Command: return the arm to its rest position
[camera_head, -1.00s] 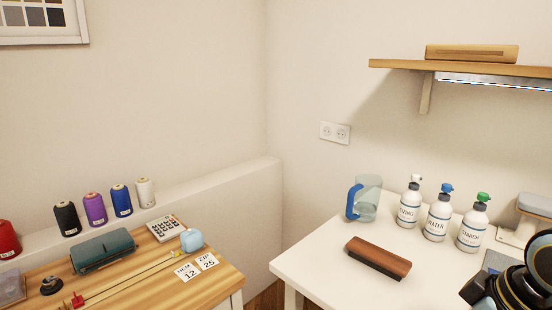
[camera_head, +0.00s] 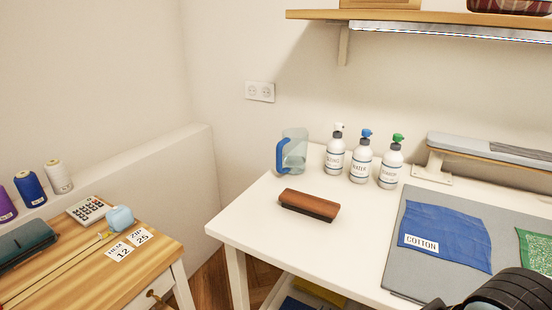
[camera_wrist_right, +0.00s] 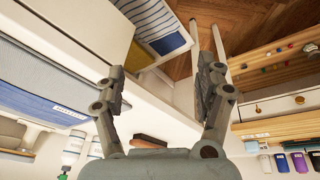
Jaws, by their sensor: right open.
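My right gripper (camera_wrist_right: 160,75) is open in the right wrist view, with its two fingers spread and nothing between them. The white table and the wooden floor show beyond the fingers. In the head view, only a dark rounded part of my arm shows at the lower right corner, over the table's front area; the gripper itself is outside that view. My left gripper is in neither view.
The white table (camera_head: 255,225) holds a brown brush (camera_head: 310,204), a clear jug (camera_head: 294,152), three spray bottles (camera_head: 361,160), a grey mat (camera_head: 400,262) and a blue cloth (camera_head: 447,235). A shelf (camera_head: 420,23) hangs above. A wooden table (camera_head: 75,265) stands left.

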